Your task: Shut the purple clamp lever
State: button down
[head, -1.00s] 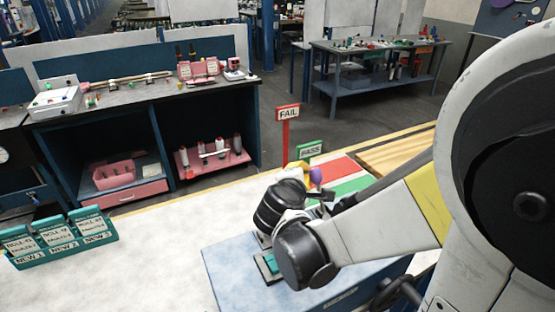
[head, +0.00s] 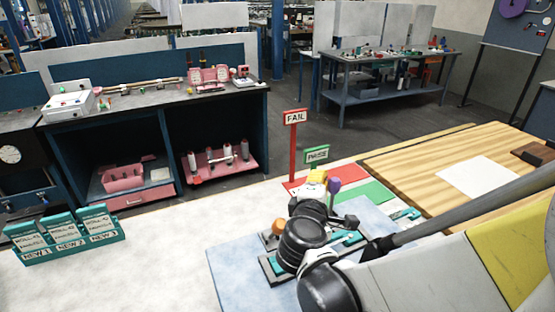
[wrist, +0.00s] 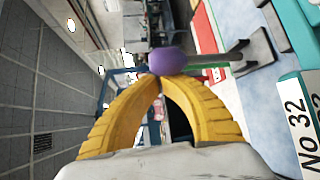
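The purple clamp lever (head: 334,186) shows in the head view as a purple knob on a short stem, standing roughly upright above the blue fixture plate (head: 232,272). In the wrist view the purple knob (wrist: 167,61) is just beyond my fingertips, and its grey stem runs right to a dark clamp body (wrist: 256,53). My gripper (head: 316,180) is just left of the knob in the head view. Its yellow fingers (wrist: 160,78) meet at the tips with nothing visible between them. The tips look against or very near the knob; contact is unclear. My arm hides part of the fixture.
An orange knob (head: 279,227) stands left of my wrist. A red FAIL sign (head: 294,118) and a green sign (head: 317,155) stand behind. A teal rack (head: 68,238) is at left. A wooden board (head: 430,165) lies right. The white table between rack and fixture is clear.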

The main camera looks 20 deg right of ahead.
aim_at(336, 191)
jog(key=s, duration=0.4)
jog(key=shift+s+d+r+p, duration=0.1)
jog(key=shift+d+r+p, duration=0.05)
jog(key=shift+p, duration=0.15)
jog(key=shift+s+f, duration=0.2)
jog(key=shift+s, duration=0.3)
jog(key=shift+s+f, duration=0.2)
jog(key=shift+s, duration=0.3)
jog(key=shift+s, duration=0.2)
